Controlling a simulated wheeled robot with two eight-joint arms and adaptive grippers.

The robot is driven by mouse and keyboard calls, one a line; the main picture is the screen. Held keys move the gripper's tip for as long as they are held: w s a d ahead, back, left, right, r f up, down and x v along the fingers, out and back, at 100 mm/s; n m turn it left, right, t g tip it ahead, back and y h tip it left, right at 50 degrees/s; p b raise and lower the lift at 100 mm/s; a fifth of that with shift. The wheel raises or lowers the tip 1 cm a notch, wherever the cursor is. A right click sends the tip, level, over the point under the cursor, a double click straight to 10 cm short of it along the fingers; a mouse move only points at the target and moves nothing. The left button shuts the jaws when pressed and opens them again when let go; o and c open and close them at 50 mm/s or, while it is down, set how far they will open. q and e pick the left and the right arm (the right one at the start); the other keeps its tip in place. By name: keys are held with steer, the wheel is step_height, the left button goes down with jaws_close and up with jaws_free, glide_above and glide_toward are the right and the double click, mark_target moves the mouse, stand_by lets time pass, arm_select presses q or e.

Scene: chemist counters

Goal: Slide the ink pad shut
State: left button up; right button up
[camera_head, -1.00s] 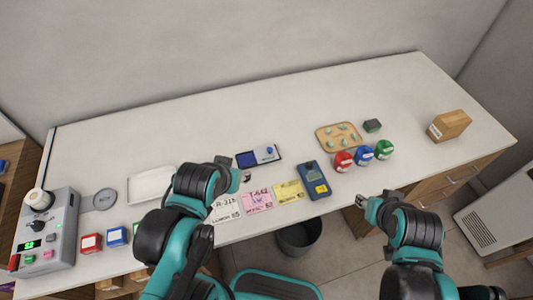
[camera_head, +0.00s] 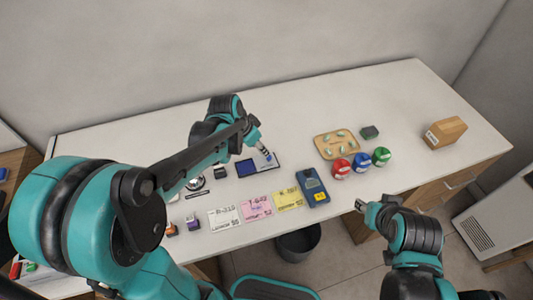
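The ink pad (camera_head: 246,168) lies flat on the white counter, with a blue face at left and a dark part at right. My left gripper (camera_head: 266,154) points down over the dark right part and hides some of it. Its fingertips are too small to show whether they are open or shut, and I cannot tell if they touch the pad. My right gripper (camera_head: 361,205) hangs off the counter's front edge, away from the pad; its finger gap is not clear.
Paper notes (camera_head: 257,208) and a blue device (camera_head: 312,187) lie in front of the pad. A tan tray (camera_head: 320,147) and red, blue and green round items (camera_head: 361,162) stand to the right. The back of the counter is clear.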

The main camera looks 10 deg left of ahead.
mark_target(265, 160)
arm_select(q)
steer(key=b+x, duration=0.2)
steer(key=x, duration=0.6)
steer(key=shift+w+f+b, duration=0.25)
steer(key=shift+f+b, duration=0.05)
steer(key=shift+b, duration=0.1)
jaws_close()
